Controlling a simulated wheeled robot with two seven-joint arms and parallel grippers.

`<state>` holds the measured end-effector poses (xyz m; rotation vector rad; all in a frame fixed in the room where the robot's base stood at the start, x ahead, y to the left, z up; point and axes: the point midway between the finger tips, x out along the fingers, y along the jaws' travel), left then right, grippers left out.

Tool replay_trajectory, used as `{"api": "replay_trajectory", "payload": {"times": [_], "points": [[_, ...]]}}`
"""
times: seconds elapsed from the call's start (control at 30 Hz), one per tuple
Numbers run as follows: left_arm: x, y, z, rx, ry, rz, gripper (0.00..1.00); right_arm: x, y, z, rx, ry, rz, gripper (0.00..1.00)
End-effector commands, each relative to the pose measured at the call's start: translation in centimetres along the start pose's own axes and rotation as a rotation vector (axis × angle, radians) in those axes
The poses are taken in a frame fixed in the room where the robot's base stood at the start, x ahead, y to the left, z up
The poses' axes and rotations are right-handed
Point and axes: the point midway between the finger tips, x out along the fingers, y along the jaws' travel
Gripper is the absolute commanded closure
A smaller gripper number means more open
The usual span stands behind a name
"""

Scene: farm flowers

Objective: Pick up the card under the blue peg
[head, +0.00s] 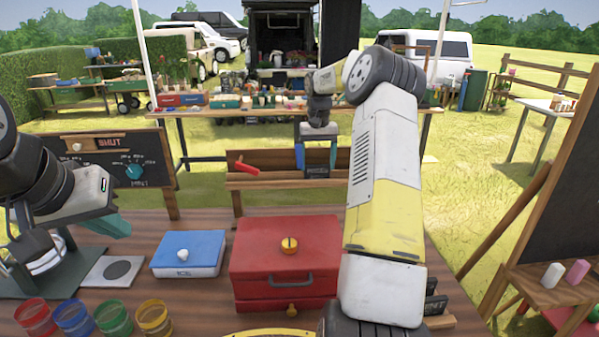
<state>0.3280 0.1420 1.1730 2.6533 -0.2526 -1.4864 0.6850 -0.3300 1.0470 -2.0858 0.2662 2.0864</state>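A wooden rack (275,182) stands beyond the near table, with a red peg (246,168) tilted at its left. A small dark card (317,172) with pale lettering shows at the rack's middle. No blue peg can be told apart from the blue fingers. My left gripper (112,225), with a teal finger, is at the left over the near table, far from the rack; its opening is unclear.
A red box (284,248), a blue-lidded box (187,254) and several coloured jars (113,318) stand on the near table. My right arm hides the table's right part. More dark cards (435,305) show beside it.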

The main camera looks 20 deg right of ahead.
Motion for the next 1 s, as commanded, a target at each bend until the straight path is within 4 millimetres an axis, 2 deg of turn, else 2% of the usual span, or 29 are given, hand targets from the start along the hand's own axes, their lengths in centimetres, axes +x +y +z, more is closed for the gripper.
{"api": "replay_trajectory", "payload": {"times": [0.03, 0.13, 0.4, 0.57, 0.77, 1.0], "points": [[0.0, 0.0, 0.0, 0.0, 0.0, 0.0, 1.0, 0.0, 0.0, 0.0, 0.0, 0.0, 0.0, 0.45], [0.0, 0.0, 0.0, 0.0, 0.0, 0.0, 1.0, 0.0, 0.0, 0.0, 0.0, 0.0, 0.0, 0.64], [0.0, 0.0, 0.0, 0.0, 0.0, 0.0, 1.0, -0.2, 0.0, 0.0, 0.0, 0.001, 0.0, 0.64], [0.0, 0.0, 0.0, 0.0, 0.0, 0.0, 1.0, -1.1, 0.0, -0.1, -0.001, 0.003, 0.001, 0.64], [0.0, 0.0, 0.0, 0.0, 0.0, 0.0, 1.0, -4.1, -0.1, -0.1, 0.0, 0.005, 0.0, 0.64], [0.0, 0.0, 0.0, 0.0, 0.0, 0.0, 1.0, -9.0, -0.1, -0.1, 0.0, 0.006, 0.0, 0.64]]}}
